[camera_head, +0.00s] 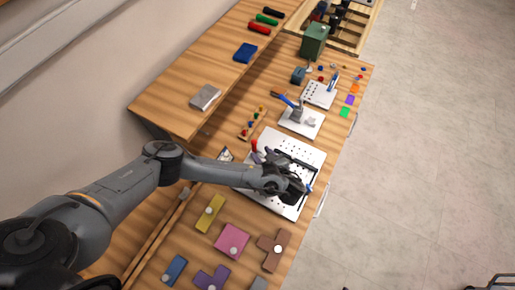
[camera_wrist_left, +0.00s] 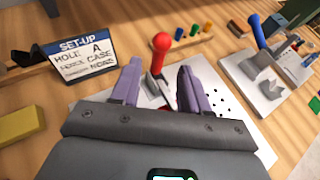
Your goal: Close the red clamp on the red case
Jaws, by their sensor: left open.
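The red clamp's red knob (camera_head: 254,146) stands up at the left edge of the white perforated plate (camera_head: 308,160). In the left wrist view the knob (camera_wrist_left: 161,42) tops a metal lever that stands nearly upright. My left gripper (camera_head: 262,156) is over the plate. Its purple fingers (camera_wrist_left: 159,70) are spread, with the clamp lever showing between them and the knob beyond the tips. I cannot tell whether they touch it. A small red part shows low between the fingers; the gripper hides most of it, and I cannot make out the red case. My right gripper is not in view.
A set-up sign (camera_wrist_left: 85,55) stands to the left of the clamp. A rack of coloured pegs (camera_head: 252,124) and a blue-handled clamp on a white plate (camera_head: 303,122) lie beyond. Coloured blocks, including a pink one (camera_head: 232,240), lie on the near bench.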

